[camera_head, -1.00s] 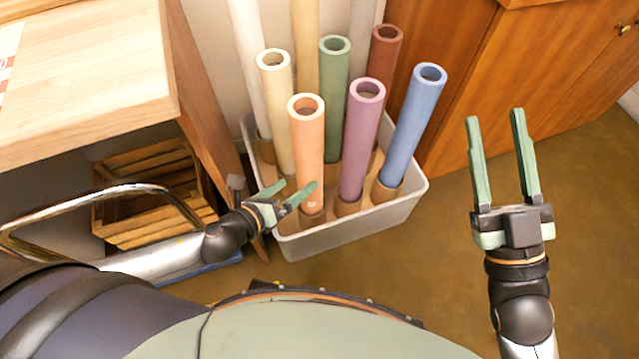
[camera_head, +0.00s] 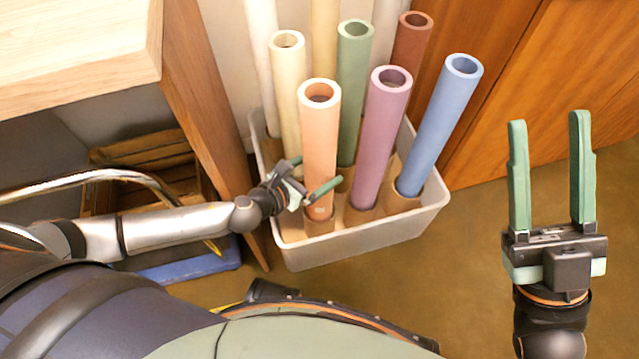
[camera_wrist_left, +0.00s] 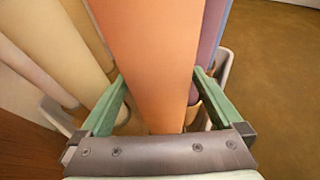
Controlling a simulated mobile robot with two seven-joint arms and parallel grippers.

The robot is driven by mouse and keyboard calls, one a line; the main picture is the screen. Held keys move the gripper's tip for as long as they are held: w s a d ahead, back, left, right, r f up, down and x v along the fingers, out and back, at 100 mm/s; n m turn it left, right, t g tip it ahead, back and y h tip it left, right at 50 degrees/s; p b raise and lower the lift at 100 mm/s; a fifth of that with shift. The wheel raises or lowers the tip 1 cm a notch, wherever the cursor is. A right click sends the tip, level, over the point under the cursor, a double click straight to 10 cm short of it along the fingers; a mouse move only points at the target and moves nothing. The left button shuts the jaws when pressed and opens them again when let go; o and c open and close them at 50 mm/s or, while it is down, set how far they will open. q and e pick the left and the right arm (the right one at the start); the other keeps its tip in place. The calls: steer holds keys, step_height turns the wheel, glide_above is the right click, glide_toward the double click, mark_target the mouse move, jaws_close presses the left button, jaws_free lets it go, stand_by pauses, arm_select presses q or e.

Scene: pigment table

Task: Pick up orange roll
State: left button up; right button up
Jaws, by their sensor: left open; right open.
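The orange roll (camera_head: 319,140) stands nearly upright at the front of a white bin, its lower end in a holder. My left gripper (camera_head: 316,178) is open at the roll's lower part, with a green finger showing on either side of it. In the left wrist view the orange roll (camera_wrist_left: 150,60) fills the middle, between the two open fingers of the left gripper (camera_wrist_left: 158,95). I cannot tell whether the fingers touch it. My right gripper (camera_head: 548,170) is open and empty, over the floor at the right.
The white bin (camera_head: 350,248) also holds a purple roll (camera_head: 375,140), a blue roll (camera_head: 438,125), a green roll (camera_head: 352,95), a cream roll (camera_head: 290,90) and other rolls close by. A wooden table (camera_head: 80,60) is at the left. Wooden cabinets (camera_head: 540,90) stand behind.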

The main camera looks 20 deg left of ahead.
arm_select(q)
steer(key=shift+w+d+f, duration=0.1)
steer(key=shift+w+f, duration=0.05)
steer(key=shift+w, duration=0.15)
steer(key=shift+c, duration=0.2)
steer(key=c, duration=1.2)
steer(key=shift+c, duration=0.2)
